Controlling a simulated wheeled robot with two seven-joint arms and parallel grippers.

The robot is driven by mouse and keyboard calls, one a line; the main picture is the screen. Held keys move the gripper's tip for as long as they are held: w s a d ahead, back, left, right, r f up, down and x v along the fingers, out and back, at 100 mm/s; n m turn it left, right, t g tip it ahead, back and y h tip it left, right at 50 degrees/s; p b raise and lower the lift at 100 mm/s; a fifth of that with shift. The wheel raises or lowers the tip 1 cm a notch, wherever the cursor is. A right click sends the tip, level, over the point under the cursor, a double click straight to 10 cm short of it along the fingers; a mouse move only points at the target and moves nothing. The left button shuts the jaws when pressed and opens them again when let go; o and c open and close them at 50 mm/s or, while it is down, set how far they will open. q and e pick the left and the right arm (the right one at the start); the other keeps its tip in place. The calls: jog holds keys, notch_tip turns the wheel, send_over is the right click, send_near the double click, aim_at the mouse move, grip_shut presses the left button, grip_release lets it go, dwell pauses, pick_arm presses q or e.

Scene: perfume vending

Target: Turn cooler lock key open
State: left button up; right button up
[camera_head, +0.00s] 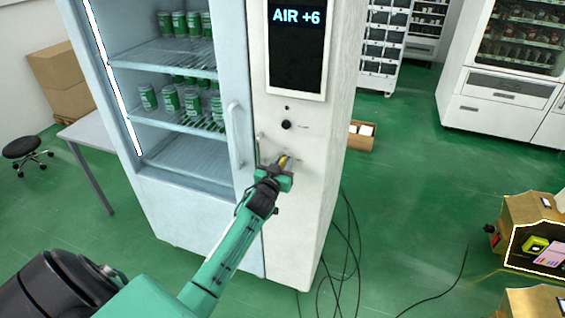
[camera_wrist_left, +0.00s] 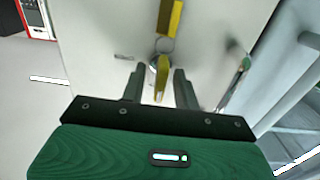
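The yellow lock key (camera_wrist_left: 161,80) sits at a round silver lock (camera_wrist_left: 152,63) on the cooler's pale front panel. A ring joins it to a yellow tag (camera_wrist_left: 169,18). In the head view a bit of yellow (camera_head: 284,161) shows at the left gripper; the lock is hidden there. My left gripper (camera_head: 277,165) is at the panel, below a black knob. In the wrist view its two fingers (camera_wrist_left: 159,86) are apart, one on each side of the key, with gaps visible. My right gripper is not in view.
The cooler's glass door with its vertical handle (camera_head: 234,135) is just left of the gripper. A black knob (camera_head: 286,124) and a display (camera_head: 297,45) are above it. Cans stand on the shelves inside. Black cables (camera_head: 345,240) lie on the green floor at right.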

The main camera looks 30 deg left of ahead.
pick_arm(q)
grip_shut()
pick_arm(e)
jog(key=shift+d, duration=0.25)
pick_arm(q)
jog(key=shift+m, duration=0.3)
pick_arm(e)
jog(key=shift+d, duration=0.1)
pick_arm(q)
jog(key=m, duration=0.4)
jog(key=shift+d, duration=0.1)
jog(key=m, duration=0.4)
jog(key=shift+d+f+m, duration=0.1)
jog(key=shift+m, duration=0.2)
jog(key=m, duration=0.4)
jog(key=shift+w+f+m, duration=0.1)
jog(key=shift+m, duration=0.2)
jog(key=m, duration=0.4)
jog(key=shift+d+f, duration=0.1)
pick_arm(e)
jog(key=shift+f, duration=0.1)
